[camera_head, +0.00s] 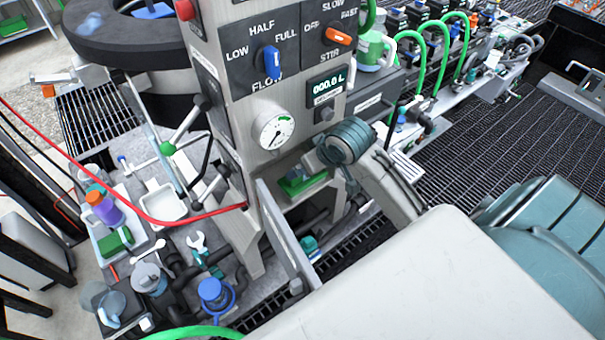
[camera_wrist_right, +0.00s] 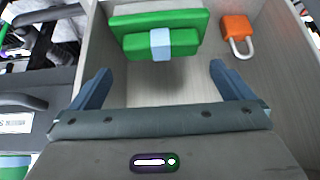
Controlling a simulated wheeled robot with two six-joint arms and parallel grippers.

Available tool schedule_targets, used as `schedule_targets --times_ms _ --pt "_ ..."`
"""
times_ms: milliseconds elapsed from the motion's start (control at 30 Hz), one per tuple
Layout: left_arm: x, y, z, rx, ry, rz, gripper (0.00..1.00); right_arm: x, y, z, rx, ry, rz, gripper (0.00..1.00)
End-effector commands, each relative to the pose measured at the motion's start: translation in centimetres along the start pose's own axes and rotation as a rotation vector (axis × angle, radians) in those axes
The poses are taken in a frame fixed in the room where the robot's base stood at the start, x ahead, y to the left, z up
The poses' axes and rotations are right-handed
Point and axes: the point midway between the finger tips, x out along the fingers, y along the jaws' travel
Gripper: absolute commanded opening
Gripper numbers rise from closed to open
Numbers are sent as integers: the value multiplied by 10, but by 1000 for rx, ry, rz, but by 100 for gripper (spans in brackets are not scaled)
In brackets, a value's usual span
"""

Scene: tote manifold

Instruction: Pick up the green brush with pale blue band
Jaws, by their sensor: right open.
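The green brush with the pale blue band (camera_wrist_right: 185,20) lies at the far side of a pale open-topped compartment in the right wrist view. Its band (camera_wrist_right: 160,44) wraps the middle of the nearer green part. My right gripper (camera_wrist_right: 161,70) is open, with its two blue-grey fingers spread on either side of the band and short of the brush. Nothing is between the fingers. In the head view, a green object (camera_head: 302,184) shows in the recess of the grey panel, partly hidden; I cannot make out a band there. My left gripper is not in view.
An orange padlock (camera_wrist_right: 236,28) lies right of the brush in the same compartment. The compartment walls rise close around. In the head view, the grey control panel (camera_head: 222,45) stands over the recess; a tray (camera_head: 142,236) with a purple bottle (camera_head: 105,211) is at left.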

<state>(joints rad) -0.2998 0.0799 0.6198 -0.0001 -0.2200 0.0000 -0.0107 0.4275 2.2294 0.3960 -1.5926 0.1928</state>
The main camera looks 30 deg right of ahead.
Motion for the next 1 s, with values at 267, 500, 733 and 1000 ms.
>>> schedule_targets --times_ms 267,500,733,1000 --pt "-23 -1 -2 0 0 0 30 28 -4 3 3 -5 -3 100" --pt "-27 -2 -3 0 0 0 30 53 -2 4 0 -1 0 100" --pt "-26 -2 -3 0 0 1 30 54 -2 5 -1 0 1 98" --pt "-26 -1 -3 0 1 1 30 54 -2 4 -1 1 1 53"
